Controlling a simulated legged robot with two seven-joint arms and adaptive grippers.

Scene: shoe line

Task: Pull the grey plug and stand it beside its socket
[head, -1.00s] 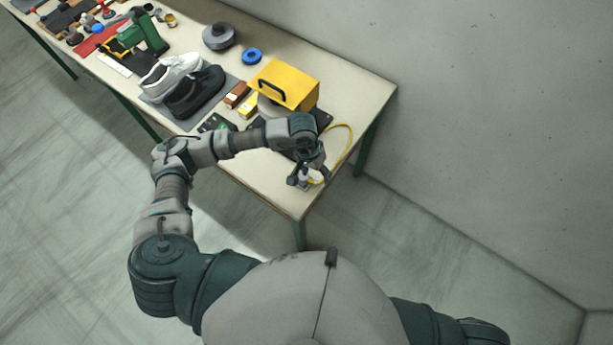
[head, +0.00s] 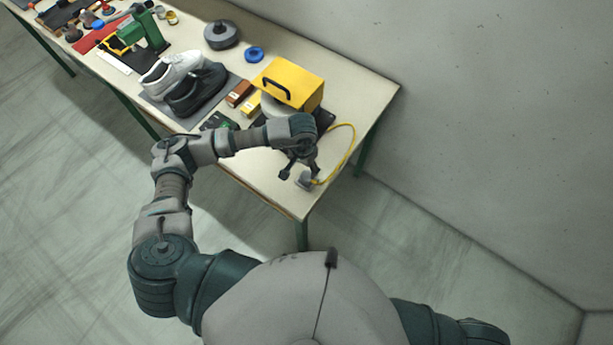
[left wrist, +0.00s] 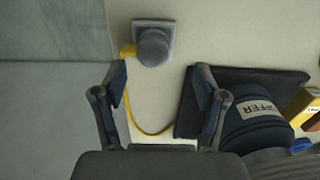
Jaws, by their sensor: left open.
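The grey plug (left wrist: 153,47) is a rounded knob in the left wrist view. It sits over the square grey socket plate (left wrist: 140,28), and I cannot tell how deep it is seated. A yellow cable (left wrist: 146,131) runs up to its left side. In the head view the plug and socket show as one small grey shape (head: 304,180) near the table's near corner. My left gripper (head: 300,174) is open and empty. In the wrist view its fingertips (left wrist: 162,72) are apart, just below the plug and clear of it. My right gripper is out of view.
A machine with a yellow hood (head: 290,83) stands on a dark base (left wrist: 250,78) beside the cable. Shoes (head: 194,92), small boxes (head: 238,94) and a blue ring (head: 254,54) lie farther along the table. Bare tabletop (head: 268,175) lies left of the socket.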

